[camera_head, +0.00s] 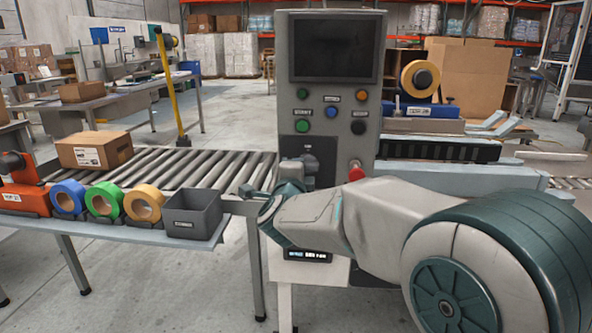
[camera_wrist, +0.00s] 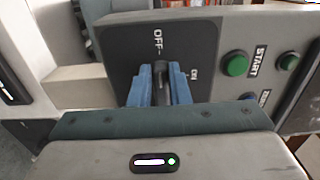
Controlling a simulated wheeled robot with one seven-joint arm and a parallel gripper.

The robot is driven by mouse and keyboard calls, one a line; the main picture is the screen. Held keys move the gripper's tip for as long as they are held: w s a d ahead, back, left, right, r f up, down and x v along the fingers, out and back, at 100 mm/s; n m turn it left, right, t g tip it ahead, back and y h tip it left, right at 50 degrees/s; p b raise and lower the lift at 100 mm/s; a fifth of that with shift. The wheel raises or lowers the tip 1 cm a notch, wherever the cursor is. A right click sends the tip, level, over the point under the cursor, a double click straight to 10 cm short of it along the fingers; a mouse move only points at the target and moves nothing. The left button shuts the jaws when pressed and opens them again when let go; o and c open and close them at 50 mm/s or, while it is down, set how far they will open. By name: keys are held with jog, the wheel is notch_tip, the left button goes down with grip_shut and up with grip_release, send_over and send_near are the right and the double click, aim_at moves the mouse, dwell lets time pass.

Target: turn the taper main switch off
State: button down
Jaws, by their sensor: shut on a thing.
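The taper main switch shows in the wrist view as a dark lever handle (camera_wrist: 160,72) on a black plate (camera_wrist: 125,50) marked OFF and ON. My gripper (camera_wrist: 160,85) has its blue fingers shut on the handle, one on each side. In this view the handle's upper end lies just below the OFF mark, with ON to the right. In the head view my gripper (camera_head: 290,186) reaches the lower left of the grey control panel (camera_head: 335,155), where my arm hides much of the switch.
A red knob (camera_head: 356,172) is close to my arm. A roller conveyor (camera_head: 190,166) and a shelf with tape rolls (camera_head: 104,201) and a grey bin (camera_head: 193,213) lie to the left.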

dwell(0.3)
jog(key=c, duration=1.4)
grip_release()
jog(key=shift+o, duration=0.2)
jog(key=s+p, duration=0.1)
jog(key=s, duration=1.3)
jog(key=shift+a+p, duration=0.25)
jog(key=shift+p, duration=0.15)
jog(key=shift+w, duration=0.1)
